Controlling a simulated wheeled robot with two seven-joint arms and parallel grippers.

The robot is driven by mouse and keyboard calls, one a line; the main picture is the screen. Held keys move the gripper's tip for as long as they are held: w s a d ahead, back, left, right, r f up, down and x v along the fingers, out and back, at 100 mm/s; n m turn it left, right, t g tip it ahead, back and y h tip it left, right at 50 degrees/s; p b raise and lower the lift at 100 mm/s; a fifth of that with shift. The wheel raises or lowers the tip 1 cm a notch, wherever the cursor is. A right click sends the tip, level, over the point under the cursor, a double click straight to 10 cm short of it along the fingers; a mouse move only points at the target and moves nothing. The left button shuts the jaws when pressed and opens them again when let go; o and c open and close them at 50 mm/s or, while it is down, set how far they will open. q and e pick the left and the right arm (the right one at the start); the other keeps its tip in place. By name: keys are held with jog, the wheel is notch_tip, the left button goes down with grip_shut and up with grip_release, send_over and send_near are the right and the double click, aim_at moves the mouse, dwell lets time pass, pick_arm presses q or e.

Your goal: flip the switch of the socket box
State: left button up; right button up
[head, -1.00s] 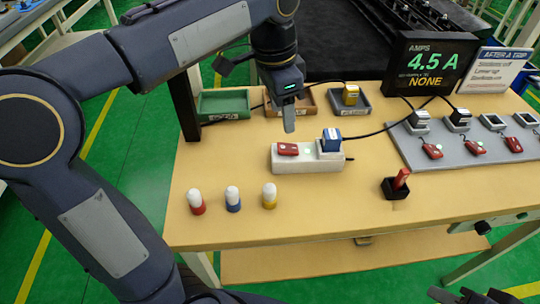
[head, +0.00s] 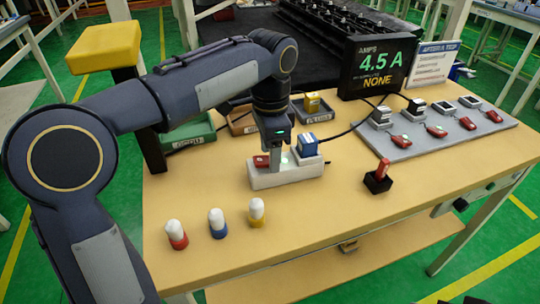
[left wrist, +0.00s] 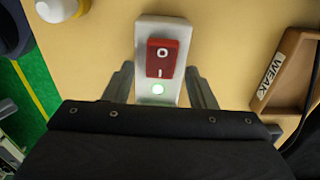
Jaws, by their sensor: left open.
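The white socket box (head: 285,181) lies on the table with a blue-topped plug (head: 307,146) at its right end. Its red rocker switch (head: 261,161) is partly hidden by my left gripper (head: 276,163) in the head view. In the left wrist view the switch (left wrist: 162,57), marked O and I, shows whole, with a lit green lamp (left wrist: 158,89) beside its I end. My left gripper (left wrist: 162,85) is open, its fingers on either side of the box (left wrist: 148,26); I cannot tell whether they touch it. Only a dark sliver, perhaps my right gripper, shows at the bottom edge of the head view.
Green (head: 188,134), brown and grey (head: 316,115) trays stand behind the box. A grey panel (head: 440,142) with several red switches lies right. A black block with a red lever (head: 380,178) and several capped pegs (head: 217,224) stand in front. The display (head: 378,66) reads 4.5 A, NONE.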

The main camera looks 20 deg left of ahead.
pick_arm(q)
jog(key=shift+f, duration=0.3)
